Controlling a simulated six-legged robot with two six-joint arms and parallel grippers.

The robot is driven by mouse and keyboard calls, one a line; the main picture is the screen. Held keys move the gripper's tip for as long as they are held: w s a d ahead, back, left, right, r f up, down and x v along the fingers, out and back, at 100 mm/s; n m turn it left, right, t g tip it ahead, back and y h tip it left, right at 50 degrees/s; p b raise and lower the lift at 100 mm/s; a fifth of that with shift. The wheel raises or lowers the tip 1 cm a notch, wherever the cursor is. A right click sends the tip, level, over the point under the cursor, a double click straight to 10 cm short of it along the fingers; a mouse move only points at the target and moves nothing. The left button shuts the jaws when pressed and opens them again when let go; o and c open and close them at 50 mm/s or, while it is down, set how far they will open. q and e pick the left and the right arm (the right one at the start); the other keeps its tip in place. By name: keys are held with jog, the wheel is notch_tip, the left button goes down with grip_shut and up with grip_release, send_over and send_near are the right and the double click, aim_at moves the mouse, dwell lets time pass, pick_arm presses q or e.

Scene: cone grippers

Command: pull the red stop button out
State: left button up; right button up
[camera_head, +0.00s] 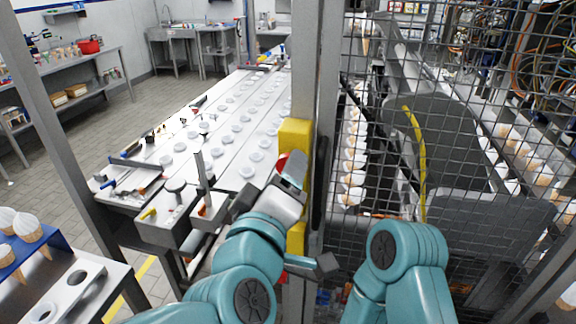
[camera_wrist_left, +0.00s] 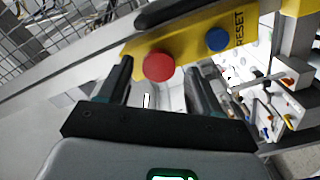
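The red stop button (camera_wrist_left: 158,66) is a round red knob on a yellow control box in the left wrist view. In the head view only a sliver of its red (camera_head: 281,163) shows, beside the yellow box (camera_head: 295,136) on the grey post. My left gripper (camera_wrist_left: 157,68) is open, with its two dark fingers spread to either side of the red button. Whether a finger touches the button cannot be told. In the head view my left gripper (camera_head: 291,170) reaches up to the box and hides most of the button. My right arm is folded at the lower right; its gripper cannot be seen.
A blue button (camera_wrist_left: 217,39) marked RESET sits right of the red one on the same box. The grey post (camera_head: 310,70) and wire mesh guard (camera_head: 440,120) stand close by on the right. A long conveyor table (camera_head: 220,135) with white lids lies behind on the left.

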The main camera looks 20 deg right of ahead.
pick_arm(q)
jog(key=v, duration=0.6)
jog(key=shift+s+a+b, duration=0.25)
jog(key=shift+b, duration=0.05)
dwell(0.7)
jog(key=shift+a+r, duration=0.1)
